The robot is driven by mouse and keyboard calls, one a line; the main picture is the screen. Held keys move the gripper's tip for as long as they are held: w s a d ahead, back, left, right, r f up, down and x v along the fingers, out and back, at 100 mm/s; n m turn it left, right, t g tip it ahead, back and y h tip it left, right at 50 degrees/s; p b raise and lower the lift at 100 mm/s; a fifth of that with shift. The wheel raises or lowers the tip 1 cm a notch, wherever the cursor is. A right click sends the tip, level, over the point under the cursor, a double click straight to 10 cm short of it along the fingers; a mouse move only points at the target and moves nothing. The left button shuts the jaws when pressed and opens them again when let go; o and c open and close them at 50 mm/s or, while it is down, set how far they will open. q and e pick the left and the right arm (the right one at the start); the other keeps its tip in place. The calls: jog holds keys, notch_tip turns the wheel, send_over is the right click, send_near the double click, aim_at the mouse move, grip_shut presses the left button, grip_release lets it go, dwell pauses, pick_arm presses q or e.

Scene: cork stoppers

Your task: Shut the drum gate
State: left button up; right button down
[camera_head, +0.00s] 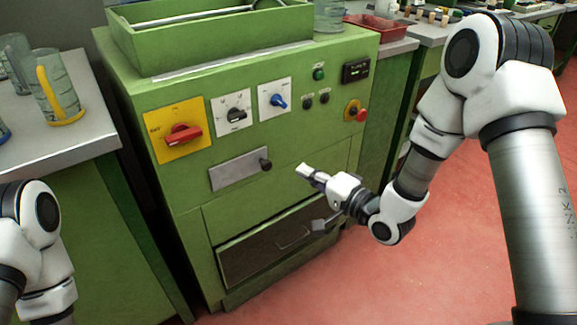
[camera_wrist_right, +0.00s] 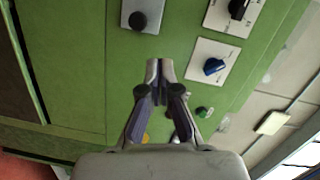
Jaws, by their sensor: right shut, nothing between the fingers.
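A green machine (camera_head: 180,75) stands in the middle of the head view. A grey metal plate (camera_head: 232,172) with a black knob (camera_head: 265,164) is on its front; I cannot tell for certain whether this is the drum gate. The black knob also shows at the top of the right wrist view (camera_wrist_right: 138,20). My right gripper (camera_head: 304,170) is shut and empty, in front of the panel and to the right of the knob, apart from it. Its closed fingertips also show in the right wrist view (camera_wrist_right: 160,70). Only part of my left arm shows at lower left; its gripper is out of view.
Above the plate are a red switch (camera_head: 183,135) on yellow, a black rotary switch (camera_head: 236,114), a blue switch (camera_head: 278,101) and a red button (camera_head: 361,115). A dark recess with a handle (camera_head: 294,238) lies below. Glass mugs (camera_head: 57,90) stand on the left bench.

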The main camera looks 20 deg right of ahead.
jog(key=w+d+f+m, duration=0.1)
jog(key=d+f+m, duration=0.15)
jog(key=d, duration=0.25)
pick_arm(q)
notch_tip(320, 180, down, 4)
jog(key=b, duration=0.4)
jog(key=shift+f, duration=0.25)
pick_arm(e)
jog(key=w+a+f, duration=0.1)
jog(key=w+a, duration=0.7)
jog(key=shift+a+f+n+t+h, duration=0.15)
jog(key=shift+f+n+t+h, duration=0.15)
jog(key=shift+n+t, duration=0.1)
pick_arm(q)
jog(key=shift+r, duration=0.1)
pick_arm(e)
jog(key=shift+a, duration=0.1)
